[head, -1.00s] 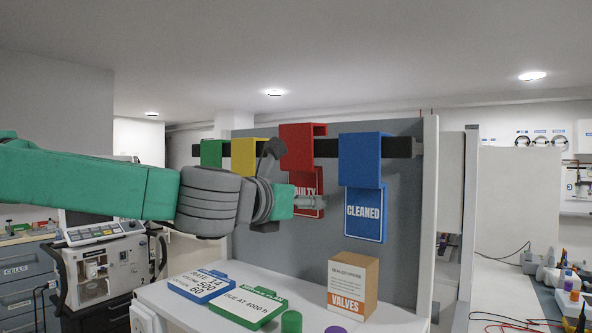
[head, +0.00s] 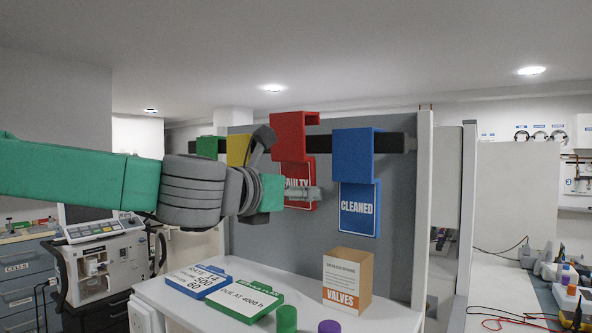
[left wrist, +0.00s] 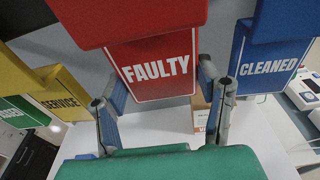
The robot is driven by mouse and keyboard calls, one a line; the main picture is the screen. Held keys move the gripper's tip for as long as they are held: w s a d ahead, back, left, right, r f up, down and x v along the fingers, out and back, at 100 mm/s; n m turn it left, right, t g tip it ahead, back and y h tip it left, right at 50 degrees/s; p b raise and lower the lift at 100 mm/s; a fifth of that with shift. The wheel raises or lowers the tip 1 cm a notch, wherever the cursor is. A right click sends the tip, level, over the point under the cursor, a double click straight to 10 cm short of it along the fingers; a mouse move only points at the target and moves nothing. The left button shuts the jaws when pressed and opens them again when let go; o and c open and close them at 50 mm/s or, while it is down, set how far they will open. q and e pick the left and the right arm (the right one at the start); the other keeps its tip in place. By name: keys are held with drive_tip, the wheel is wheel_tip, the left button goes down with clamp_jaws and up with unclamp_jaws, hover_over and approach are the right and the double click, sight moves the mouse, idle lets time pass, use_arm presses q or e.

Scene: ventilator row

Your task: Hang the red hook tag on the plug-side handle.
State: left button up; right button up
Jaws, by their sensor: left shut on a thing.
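The red hook tag (head: 288,136), with a plate reading FAULTY, is held upright by my left gripper (head: 303,193). Its hook sits higher than the blue tag beside it, at the black rail; whether it still touches the rail I cannot tell. In the left wrist view the red plate (left wrist: 155,68) is between the two fingers, which are shut on its edges. A ventilator (head: 105,262) stands at the left with dark handles at its left (head: 63,274) and right (head: 160,252) sides. My right gripper is out of view.
A blue CLEANED tag (head: 357,160) hangs right of the red one; green (head: 207,146) and yellow (head: 238,150) tags hang left. Below, a white top (head: 300,318) bears a VALVES box (head: 347,282), two cards and green and purple cylinders. A grey panel (head: 395,220) stands behind.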

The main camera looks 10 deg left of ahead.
use_arm(q)
drive_tip(key=a+f+v, duration=0.1)
drive_tip(key=v, duration=0.6)
drive_tip(key=shift+b, duration=0.45)
idle(0.4)
